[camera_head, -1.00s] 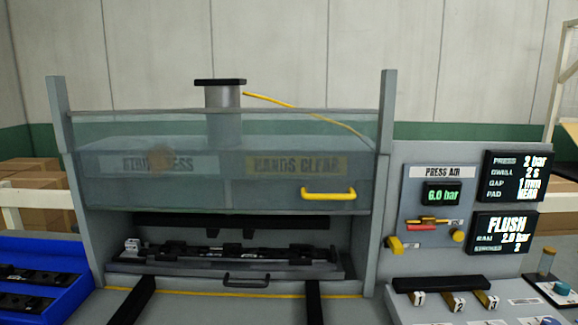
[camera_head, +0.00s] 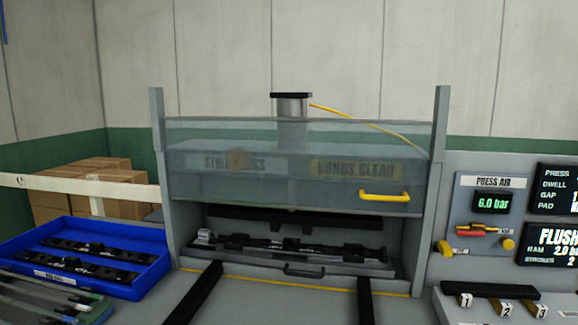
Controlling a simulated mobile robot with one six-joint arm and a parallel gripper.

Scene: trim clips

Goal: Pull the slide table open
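The slide table (camera_head: 345,269) sits inside the press, at the bottom of its opening. A dark bar handle (camera_head: 304,271) is on its front edge, in the middle. A black trim part with clips (camera_head: 290,249) lies along the table. Two dark rails (camera_head: 196,293) run forward from the press over the bench. The clear guard (camera_head: 230,188) with its yellow handle (camera_head: 384,196) covers the upper part of the press, and the space below it is open. My gripper is not in view.
A blue bin (camera_head: 90,262) with black trim parts stands left of the press, with strips (camera_head: 45,297) in front. The bench between the rails is clear.

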